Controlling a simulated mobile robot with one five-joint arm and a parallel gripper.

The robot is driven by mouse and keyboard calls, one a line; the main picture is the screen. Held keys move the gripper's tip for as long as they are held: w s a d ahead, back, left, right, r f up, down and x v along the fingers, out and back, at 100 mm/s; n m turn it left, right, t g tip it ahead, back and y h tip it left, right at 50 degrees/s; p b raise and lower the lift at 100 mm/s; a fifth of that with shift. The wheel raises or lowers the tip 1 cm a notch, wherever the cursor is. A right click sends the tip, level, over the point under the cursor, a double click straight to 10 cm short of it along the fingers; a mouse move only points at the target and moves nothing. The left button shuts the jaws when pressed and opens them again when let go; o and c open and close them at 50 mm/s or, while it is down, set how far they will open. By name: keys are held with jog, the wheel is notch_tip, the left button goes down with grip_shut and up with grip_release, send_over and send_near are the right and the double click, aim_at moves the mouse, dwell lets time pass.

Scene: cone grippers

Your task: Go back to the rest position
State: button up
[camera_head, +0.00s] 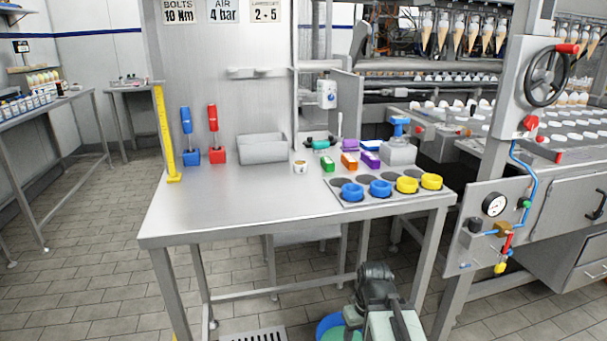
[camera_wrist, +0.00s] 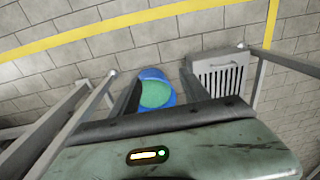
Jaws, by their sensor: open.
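My gripper (camera_wrist: 161,73) shows in the wrist view with its two dark fingers spread apart and nothing held between them. It points down toward the tiled floor. In the head view my folded arm (camera_head: 378,290) is low in front of the steel table, below the tabletop; the fingers cannot be made out there.
A blue bucket (camera_wrist: 155,94) with green inside shows beyond the fingers and beside my arm in the head view (camera_head: 327,325). A floor grate (camera_wrist: 220,76) lies nearby. The steel table (camera_head: 225,215) stands ahead, holding colored rings and blocks; its legs are close.

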notch_tip(320, 180, up, 34)
jog(key=d+m+p, duration=0.1)
jog(key=m+p, duration=0.2)
jog(key=p, duration=3.1)
jog(key=shift+s+d+h, duration=0.2)
jog(key=shift+h, duration=0.1)
